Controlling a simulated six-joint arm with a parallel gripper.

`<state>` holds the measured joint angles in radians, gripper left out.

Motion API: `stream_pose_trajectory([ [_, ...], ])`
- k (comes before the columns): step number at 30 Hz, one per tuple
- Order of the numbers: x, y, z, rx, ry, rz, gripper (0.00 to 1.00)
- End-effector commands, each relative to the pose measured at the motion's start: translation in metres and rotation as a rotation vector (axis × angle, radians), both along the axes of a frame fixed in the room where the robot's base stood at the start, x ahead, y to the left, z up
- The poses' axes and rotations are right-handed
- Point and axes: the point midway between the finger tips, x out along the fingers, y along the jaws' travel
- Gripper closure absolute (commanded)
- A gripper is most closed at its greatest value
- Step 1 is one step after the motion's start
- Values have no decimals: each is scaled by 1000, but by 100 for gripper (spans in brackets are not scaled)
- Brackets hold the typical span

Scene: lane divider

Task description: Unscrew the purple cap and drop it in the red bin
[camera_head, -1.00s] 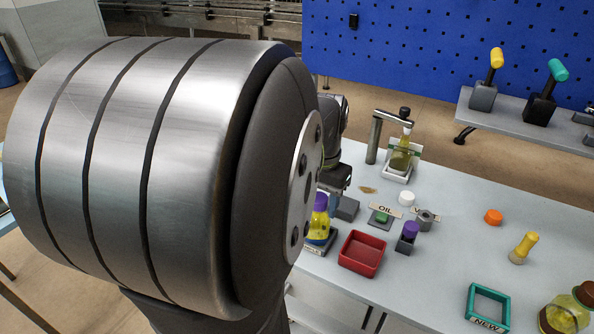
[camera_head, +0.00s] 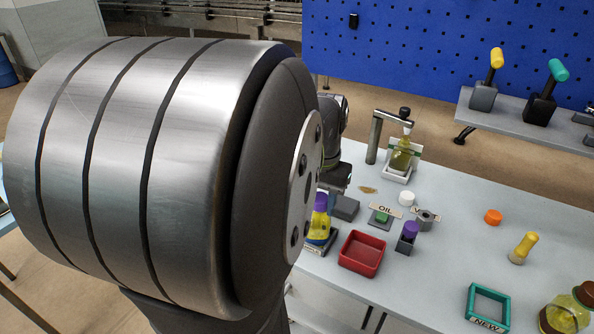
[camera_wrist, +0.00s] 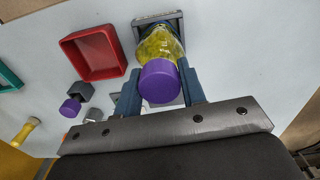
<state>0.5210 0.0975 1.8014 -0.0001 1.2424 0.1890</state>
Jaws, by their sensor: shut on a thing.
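The purple cap (camera_wrist: 160,82) sits on a bottle of yellow liquid (camera_wrist: 158,42). My gripper (camera_wrist: 160,70) is shut on this cap in the wrist view, with one blue finger on each side. In the head view, the cap (camera_head: 321,200) and bottle (camera_head: 319,227) show beside my large arm link, which hides part of that area. The bottle stands upright in a dark square holder (camera_wrist: 140,27). The red bin (camera_head: 345,262) is an open, empty square tray just right of the bottle. It also shows in the wrist view (camera_wrist: 72,60), left of the bottle.
A purple-topped piece in a dark block (camera_head: 410,230) stands right of the bin. A grey block (camera_head: 345,208) is close behind the bottle.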

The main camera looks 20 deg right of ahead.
Motion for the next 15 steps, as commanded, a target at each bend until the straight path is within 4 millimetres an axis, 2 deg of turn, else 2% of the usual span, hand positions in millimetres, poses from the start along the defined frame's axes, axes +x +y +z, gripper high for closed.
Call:
stream_pose_trajectory([
  [4,0,0,0,1,1,16,81],
  [10,0,0,0,1,1,137,81],
  [15,0,0,0,1,1,150,81],
])
